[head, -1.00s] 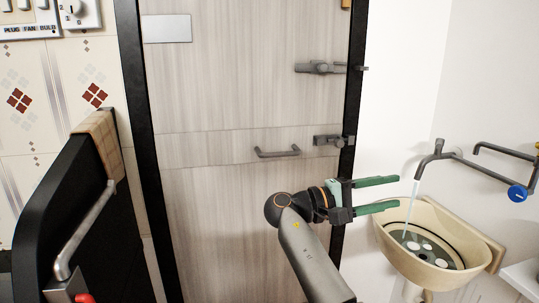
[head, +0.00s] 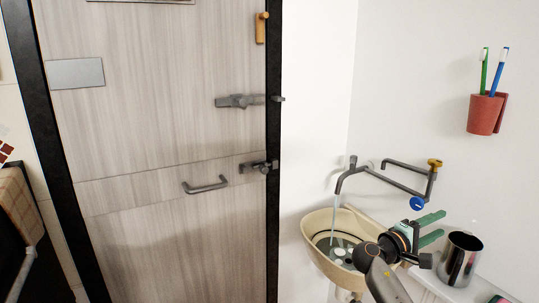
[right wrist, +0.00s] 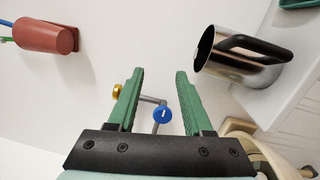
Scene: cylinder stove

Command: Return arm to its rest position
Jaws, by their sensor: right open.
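My right gripper (head: 432,228) shows at the lower right of the head view, in front of the wall between the sink and the metal mug. Its two green fingers are apart. In the right wrist view the fingers (right wrist: 158,95) are spread with nothing held between them. The blue tap knob (right wrist: 162,114) shows beyond the gap between them. My left gripper is not in the head view.
Water runs from the tap (head: 352,178) into the beige sink (head: 312,227), which holds several round pieces. A metal mug (head: 460,258) stands on a white ledge at right. A red toothbrush holder (head: 485,114) hangs on the wall. A closed-looking door (head: 160,120) fills the left.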

